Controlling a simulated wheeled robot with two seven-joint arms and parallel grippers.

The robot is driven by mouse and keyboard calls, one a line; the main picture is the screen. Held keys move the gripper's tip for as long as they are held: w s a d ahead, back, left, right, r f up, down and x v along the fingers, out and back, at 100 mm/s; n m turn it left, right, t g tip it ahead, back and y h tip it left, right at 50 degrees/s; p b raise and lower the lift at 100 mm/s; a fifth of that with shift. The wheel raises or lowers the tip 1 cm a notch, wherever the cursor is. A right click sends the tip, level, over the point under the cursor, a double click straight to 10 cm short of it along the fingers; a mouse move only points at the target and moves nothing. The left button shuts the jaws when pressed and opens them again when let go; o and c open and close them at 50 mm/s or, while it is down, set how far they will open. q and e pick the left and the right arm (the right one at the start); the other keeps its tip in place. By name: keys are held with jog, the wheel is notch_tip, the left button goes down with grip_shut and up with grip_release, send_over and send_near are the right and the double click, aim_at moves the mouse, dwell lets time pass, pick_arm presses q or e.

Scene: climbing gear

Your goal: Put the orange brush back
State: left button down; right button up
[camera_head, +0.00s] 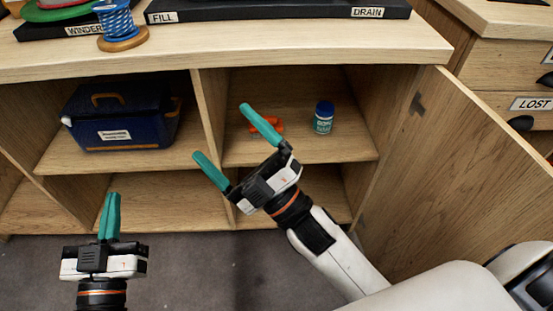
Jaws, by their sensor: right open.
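A small orange object (279,125), which may be the orange brush, lies on the upper right shelf of the open cabinet. One finger of my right gripper partly hides it, so its full shape cannot be told. My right gripper (220,132) is open and empty, in front of the cabinet by the upright divider. Its teal fingers point up and left, towards the shelves. My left gripper (111,197) is shut and empty, low at the left over the grey floor, with its fingers pointing up.
A blue-capped bottle (323,118) stands right of the orange object. A dark blue box (121,112) fills much of the left shelf. The cabinet door (465,175) stands open at right. A spool (121,28) and black trays (275,10) sit on top.

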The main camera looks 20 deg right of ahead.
jog(key=d+f+m+h, duration=0.6)
jog(key=m+h, duration=0.3)
jog(key=m, duration=0.7)
jog(key=shift+s+d+f+g, duration=0.3)
jog(key=shift+d+f+g, duration=0.1)
jog(key=shift+d, duration=0.3)
jog(key=shift+w+p, duration=0.1)
jog(key=shift+p, duration=0.2)
